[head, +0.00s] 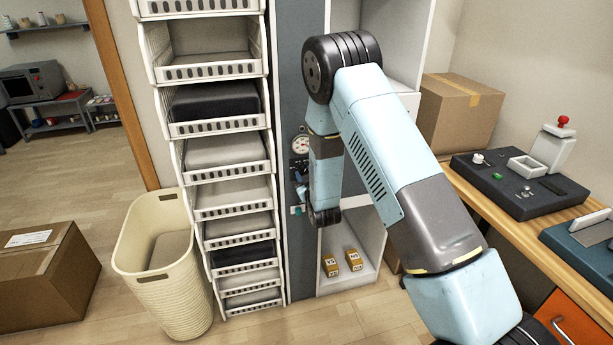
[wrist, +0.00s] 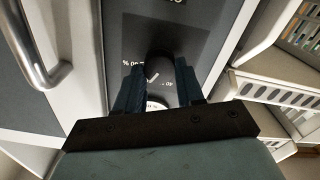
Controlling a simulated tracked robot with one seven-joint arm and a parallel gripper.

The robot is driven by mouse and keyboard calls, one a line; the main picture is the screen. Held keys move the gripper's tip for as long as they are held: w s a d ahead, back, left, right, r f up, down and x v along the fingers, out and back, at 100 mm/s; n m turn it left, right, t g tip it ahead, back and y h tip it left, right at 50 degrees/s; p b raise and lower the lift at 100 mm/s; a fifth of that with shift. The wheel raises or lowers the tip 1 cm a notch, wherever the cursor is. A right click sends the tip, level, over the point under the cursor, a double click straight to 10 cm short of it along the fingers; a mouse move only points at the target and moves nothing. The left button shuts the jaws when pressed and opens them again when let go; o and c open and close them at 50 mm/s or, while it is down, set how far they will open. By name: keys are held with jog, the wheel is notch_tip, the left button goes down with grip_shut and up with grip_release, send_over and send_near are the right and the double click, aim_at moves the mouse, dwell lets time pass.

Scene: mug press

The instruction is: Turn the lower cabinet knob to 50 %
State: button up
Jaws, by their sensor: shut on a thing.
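A dark round cabinet knob (wrist: 158,63) with a white pointer mark sits on the dark grey cabinet panel (wrist: 200,20), seen in the wrist view. White scale print stands around it, with a "%" sign on the left and what looks like 40 on the right; the view is turned, so the exact pointer reading is unclear. My gripper (wrist: 158,76) is shut on the knob, one finger on each side of it. In the head view my gripper (head: 300,191) is at the grey cabinet front, partly hidden by my arm; the knob cannot be made out there.
A round gauge (head: 301,145) is on the cabinet front above my gripper. A stack of white trays (head: 228,126) stands close on the left. A metal handle (wrist: 36,55) shows in the wrist view. An open compartment with small boxes (head: 353,260) lies lower right.

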jog(key=shift+d, duration=0.15)
jog(key=shift+f, duration=0.1)
dwell(0.3)
jog(key=o, duration=1)
jog(key=shift+o, duration=0.2)
jog(key=v, duration=1.3)
jog(key=shift+s, duration=0.4)
